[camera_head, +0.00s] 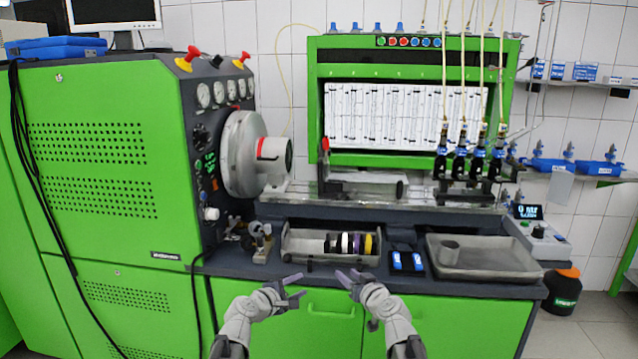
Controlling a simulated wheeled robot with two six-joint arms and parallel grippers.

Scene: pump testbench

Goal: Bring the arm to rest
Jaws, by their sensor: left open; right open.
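My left gripper (291,289) is open and empty at the bottom middle, in front of the green cabinet below the bench edge. My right gripper (349,280) is open and empty just to the right of it. Neither gripper visibly touches anything.
The dark bench top (380,279) is behind the grippers. On it are a tray of coloured rings (290,241), two blue-and-black items (407,261) and a grey tray (490,276). The green machine (110,200) stands left; a black container (563,291) stands right.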

